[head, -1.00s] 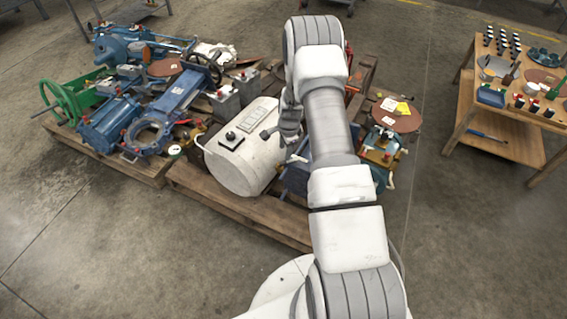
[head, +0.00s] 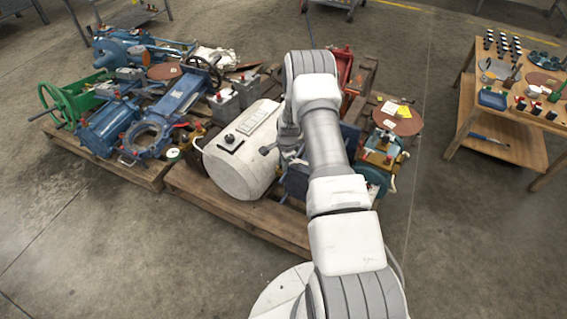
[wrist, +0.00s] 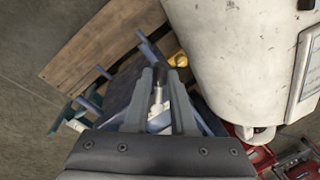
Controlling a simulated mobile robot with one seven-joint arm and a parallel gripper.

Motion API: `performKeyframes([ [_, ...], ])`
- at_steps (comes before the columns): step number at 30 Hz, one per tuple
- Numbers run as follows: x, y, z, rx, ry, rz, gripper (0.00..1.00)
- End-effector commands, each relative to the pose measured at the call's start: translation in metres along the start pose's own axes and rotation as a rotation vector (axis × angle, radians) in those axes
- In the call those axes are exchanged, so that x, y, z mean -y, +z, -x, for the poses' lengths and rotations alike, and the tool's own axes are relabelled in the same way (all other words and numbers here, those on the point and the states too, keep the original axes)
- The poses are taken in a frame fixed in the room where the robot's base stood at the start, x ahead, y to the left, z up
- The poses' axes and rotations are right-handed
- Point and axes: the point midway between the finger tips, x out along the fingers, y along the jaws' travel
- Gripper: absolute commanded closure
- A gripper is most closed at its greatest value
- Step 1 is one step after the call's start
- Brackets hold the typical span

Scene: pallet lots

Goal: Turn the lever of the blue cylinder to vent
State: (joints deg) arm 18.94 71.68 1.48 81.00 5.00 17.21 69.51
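My gripper (head: 287,150) is low beside the white tank, partly hidden by my arm in the head view. In the wrist view my gripper (wrist: 160,72) has two grey fingers apart. A bright metal stem with a dark tip (wrist: 158,78) shows between them, with narrow gaps; I cannot tell whether they touch it. A blue body, probably the blue cylinder (wrist: 122,84), lies beyond and below the fingers. It also shows as a dark blue part (head: 295,182) beside the tank in the head view, mostly behind my arm. The lever's setting cannot be read.
The white tank (head: 232,168) stands close on the left of my gripper, and on the right in the wrist view. A wooden pallet (head: 240,212) lies underneath. Blue machinery (head: 165,115) crowds the left pallet. A wooden bench (head: 470,115) stands at right. The front floor is clear.

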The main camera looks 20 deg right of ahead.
Motion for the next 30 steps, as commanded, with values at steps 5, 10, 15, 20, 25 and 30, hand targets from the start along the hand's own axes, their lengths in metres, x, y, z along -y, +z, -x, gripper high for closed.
performKeyframes([
  [5, 0.0, 0.0, 0.0002, 0.0, 0.0, 0.0, 1.0],
  [10, -0.0001, -0.0001, 0.0002, 0.0, 0.0, 0.0, 1.0],
  [15, -0.0001, -0.0001, 0.0002, 0.0, 0.0, 0.0, 1.0],
  [20, -0.0001, -0.0001, 0.0002, 0.0, 0.0, 0.0, 1.0],
  [25, -0.0002, -0.0001, 0.0003, 0.0, 0.0, 0.0, 1.0],
  [30, -0.0002, -0.0001, 0.0003, 0.0, 0.001, 0.0, 1.0],
])
